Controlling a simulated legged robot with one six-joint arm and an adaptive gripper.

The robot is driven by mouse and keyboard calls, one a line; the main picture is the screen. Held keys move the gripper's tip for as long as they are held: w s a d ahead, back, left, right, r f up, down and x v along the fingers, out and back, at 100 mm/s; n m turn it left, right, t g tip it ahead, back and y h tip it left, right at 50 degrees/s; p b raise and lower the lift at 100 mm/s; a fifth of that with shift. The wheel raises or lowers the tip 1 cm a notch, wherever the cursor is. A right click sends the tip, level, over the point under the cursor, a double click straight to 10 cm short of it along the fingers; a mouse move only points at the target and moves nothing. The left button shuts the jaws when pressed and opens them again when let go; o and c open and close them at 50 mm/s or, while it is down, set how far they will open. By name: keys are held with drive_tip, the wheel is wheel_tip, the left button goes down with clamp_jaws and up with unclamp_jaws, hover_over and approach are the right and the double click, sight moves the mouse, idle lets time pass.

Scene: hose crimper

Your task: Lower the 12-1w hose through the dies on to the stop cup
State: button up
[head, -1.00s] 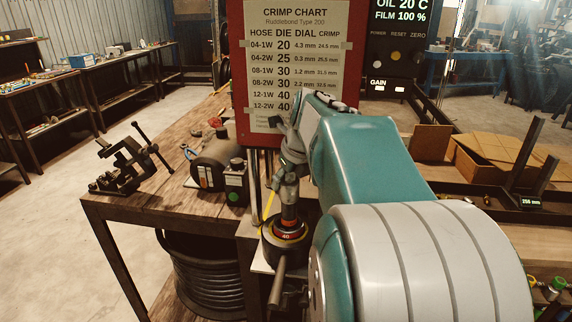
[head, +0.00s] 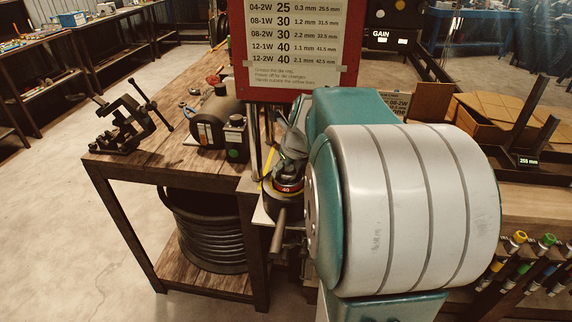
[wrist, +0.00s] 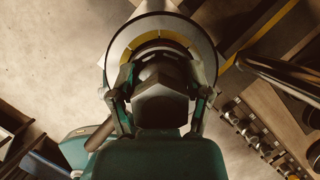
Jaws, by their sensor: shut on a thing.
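My gripper (head: 289,163) points down just above the crimper's die head, partly hidden by my arm in the head view. The die ring (head: 288,190) carries a red band marked 40. In the wrist view my gripper (wrist: 162,78) has its fingers on either side of a dark round piece, which I take to be the hose (wrist: 160,70). A yellow segmented ring (wrist: 166,44) lies around and beyond it, inside a pale outer rim. The hose's lower part and the stop cup are hidden, so I cannot tell whether they touch.
The red crimp chart panel (head: 292,50) stands behind my gripper. A dark handle (head: 279,232) sticks out below the dies. A vise (head: 130,125) and a pump motor (head: 215,120) stand on the wooden bench at left. Colour-tipped tools (head: 517,240) hang at right.

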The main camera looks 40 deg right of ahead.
drive_tip(key=shift+s+a+f, duration=0.15)
drive_tip(key=shift+s+f, duration=0.1)
drive_tip(key=shift+f, duration=0.45)
drive_tip(key=shift+c, duration=0.3)
drive_tip(key=o, duration=1.3)
drive_tip(key=shift+w, duration=0.1)
drive_tip(key=shift+f, duration=0.1)
drive_tip(key=v, duration=1.2)
drive_tip(key=shift+w+d+r, duration=0.2)
drive_tip(key=shift+w+d, duration=0.05)
drive_tip(key=shift+w, duration=0.05)
